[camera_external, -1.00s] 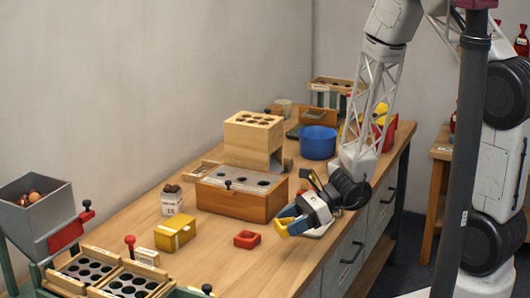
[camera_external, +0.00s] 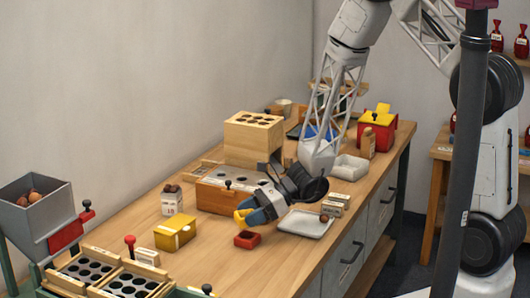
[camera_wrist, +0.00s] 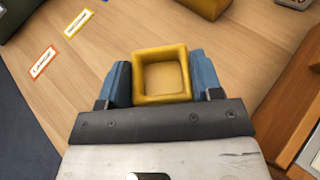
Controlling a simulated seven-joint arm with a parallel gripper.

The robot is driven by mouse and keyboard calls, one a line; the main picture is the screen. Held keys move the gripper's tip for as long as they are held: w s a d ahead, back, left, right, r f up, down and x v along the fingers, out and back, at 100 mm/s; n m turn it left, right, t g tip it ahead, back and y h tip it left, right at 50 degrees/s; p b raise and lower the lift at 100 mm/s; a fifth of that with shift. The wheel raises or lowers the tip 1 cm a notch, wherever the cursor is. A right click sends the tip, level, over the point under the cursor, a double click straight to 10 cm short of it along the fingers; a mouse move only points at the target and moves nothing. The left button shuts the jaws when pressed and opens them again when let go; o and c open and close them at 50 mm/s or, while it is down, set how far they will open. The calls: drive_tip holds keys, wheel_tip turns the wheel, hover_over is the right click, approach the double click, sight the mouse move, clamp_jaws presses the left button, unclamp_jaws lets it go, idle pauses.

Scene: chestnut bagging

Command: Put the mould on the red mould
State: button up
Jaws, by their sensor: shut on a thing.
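The yellow mould (camera_wrist: 161,76) is a small square open-topped tray, empty inside, gripped between the blue fingers in the wrist view. My gripper (camera_external: 258,210) is shut on it, and a yellow part of the mould (camera_external: 241,216) shows at the fingertips in the external view. The red mould (camera_external: 247,240) is a small square tray lying on the bench, just below the held mould in the picture. The yellow mould appears raised above it; the exact height and alignment cannot be told. The red mould is not seen in the wrist view.
A yellow box (camera_external: 174,233) stands left of the red mould. A wooden box with a holed grey top (camera_external: 222,195) stands behind my gripper. A white tray (camera_external: 306,224) lies to the right. Two small cards (camera_wrist: 43,62) lie on the bench.

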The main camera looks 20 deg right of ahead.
sight(250, 235)
drive_tip(key=shift+f, duration=0.1)
drive_tip(key=shift+f, duration=1.65)
drive_tip(key=shift+f, duration=0.1)
drive_tip(key=o, duration=0.9)
drive_tip(key=shift+o, duration=0.2)
drive_tip(key=v, duration=1.2)
